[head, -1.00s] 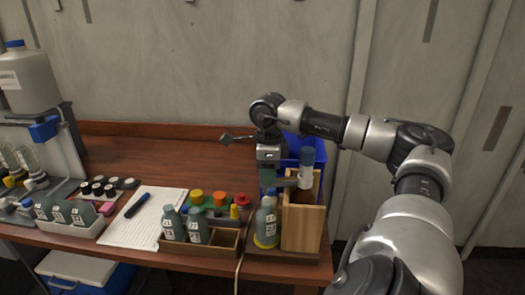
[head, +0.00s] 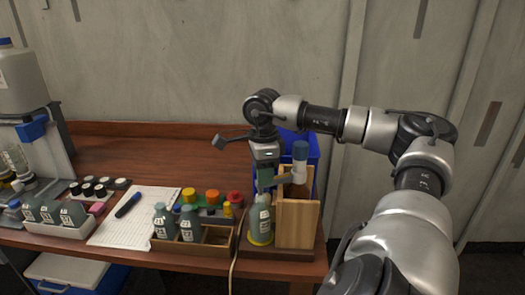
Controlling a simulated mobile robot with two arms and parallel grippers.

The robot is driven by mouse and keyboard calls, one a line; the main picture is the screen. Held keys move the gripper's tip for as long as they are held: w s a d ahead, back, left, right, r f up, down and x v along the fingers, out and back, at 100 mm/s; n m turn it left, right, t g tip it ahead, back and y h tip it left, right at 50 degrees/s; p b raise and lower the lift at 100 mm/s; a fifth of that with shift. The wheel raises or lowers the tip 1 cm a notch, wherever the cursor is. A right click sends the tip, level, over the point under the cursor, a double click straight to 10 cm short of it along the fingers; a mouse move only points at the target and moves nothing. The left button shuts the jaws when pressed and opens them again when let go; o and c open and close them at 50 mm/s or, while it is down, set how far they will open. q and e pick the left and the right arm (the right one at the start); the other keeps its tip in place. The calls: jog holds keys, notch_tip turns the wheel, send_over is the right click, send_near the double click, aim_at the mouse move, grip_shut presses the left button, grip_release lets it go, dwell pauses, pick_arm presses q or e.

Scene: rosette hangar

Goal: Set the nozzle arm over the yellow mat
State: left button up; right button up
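A grey nozzle arm (head: 284,178) sticks out to the left from a white upright tube with a blue cap (head: 300,163), at a wooden stand (head: 297,222) on the right of the table. My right gripper (head: 265,178) points down at the left end of this arm. Its fingertips overlap the arm in the picture, and I cannot tell whether they are shut on it. A grey-green bottle (head: 260,218) stands below the gripper. A yellow rim (head: 260,243) shows at the bottle's foot, probably the mat, mostly hidden by the bottle. My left gripper is out of view.
A wooden tray (head: 200,246) with bottles stands left of the stand, with coloured caps behind it. A paper sheet (head: 130,218) with a pen, a white bottle rack (head: 60,228) and a large jug (head: 20,80) are further left. A blue bin (head: 312,150) stands behind the stand.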

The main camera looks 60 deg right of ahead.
jog(key=o, duration=0.4)
jog(key=shift+s, duration=0.1)
jog(key=shift+c, duration=0.2)
jog(key=shift+r, duration=0.4)
notch_tip(320, 180, up, 10)
jog(key=p, duration=0.3)
jog(key=shift+p, duration=0.3)
jog(key=shift+d, duration=0.1)
